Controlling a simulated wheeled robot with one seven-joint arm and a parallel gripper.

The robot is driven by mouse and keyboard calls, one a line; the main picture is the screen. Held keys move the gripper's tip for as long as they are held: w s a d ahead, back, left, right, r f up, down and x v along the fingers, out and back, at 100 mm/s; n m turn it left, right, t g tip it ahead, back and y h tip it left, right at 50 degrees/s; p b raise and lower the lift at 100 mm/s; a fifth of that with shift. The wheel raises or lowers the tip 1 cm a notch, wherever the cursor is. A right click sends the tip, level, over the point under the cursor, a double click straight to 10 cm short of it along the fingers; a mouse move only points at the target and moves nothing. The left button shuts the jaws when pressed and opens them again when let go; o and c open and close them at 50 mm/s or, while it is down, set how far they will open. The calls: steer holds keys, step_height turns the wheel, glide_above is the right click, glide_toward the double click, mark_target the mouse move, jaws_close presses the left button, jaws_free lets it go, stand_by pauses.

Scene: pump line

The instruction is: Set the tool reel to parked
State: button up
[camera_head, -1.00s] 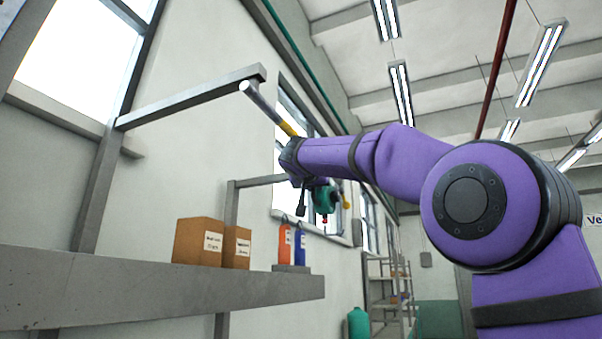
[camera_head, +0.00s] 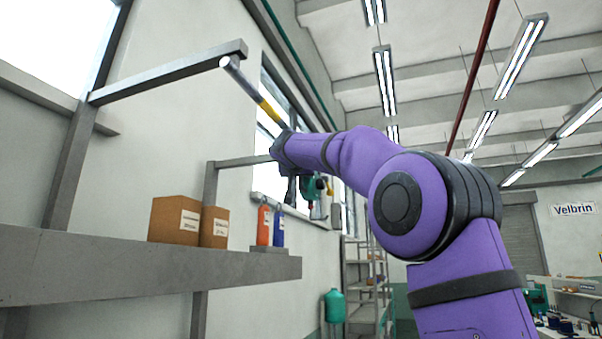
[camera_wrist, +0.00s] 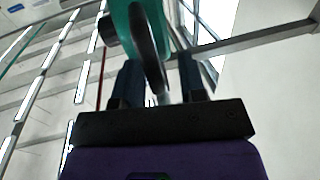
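The tool reel is a teal body (camera_head: 309,189) below the overhead rail, partly hidden behind my wrist in the head view. In the wrist view its teal casing (camera_wrist: 122,27) and a dark round rim (camera_wrist: 149,48) are close, in front of my fingers. The rail (camera_head: 246,86) is a pale rod with a yellow band, held by a grey bracket arm. My gripper (camera_wrist: 160,82) has its two dark fingers apart, with the rim's lower edge between or just beyond them. I cannot tell whether they touch it. In the head view my gripper (camera_head: 292,188) is small and dark.
A grey shelf (camera_head: 130,270) runs along the left wall, bearing two cardboard boxes (camera_head: 187,222), an orange bottle (camera_head: 264,226) and a blue bottle (camera_head: 279,227). A teal tank (camera_head: 334,306) and a rack (camera_head: 367,285) stand farther back.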

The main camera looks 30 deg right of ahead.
steer(key=shift+s, duration=0.15)
steer(key=v, duration=1)
steer(key=shift+s+a, duration=0.25)
steer(key=shift+s, duration=0.1)
steer(key=s+a+f+n+g+y, duration=0.2)
steer(key=s+f, duration=0.8)
steer(key=f, duration=0.6)
steer(key=s+a+f+n+g+y, duration=0.3)
steer(key=s+f+y, duration=0.3)
steer(key=f, duration=1.1)
steer(key=s+a+f+n+g+y, duration=0.3)
steer(key=s+a+f+y, duration=0.1)
steer(key=s+f, duration=1)
step_height(320, 180, down, 3)
steer(key=shift+a+r, duration=0.1)
steer(key=shift+a, duration=0.05)
steer(key=shift+s, duration=0.1)
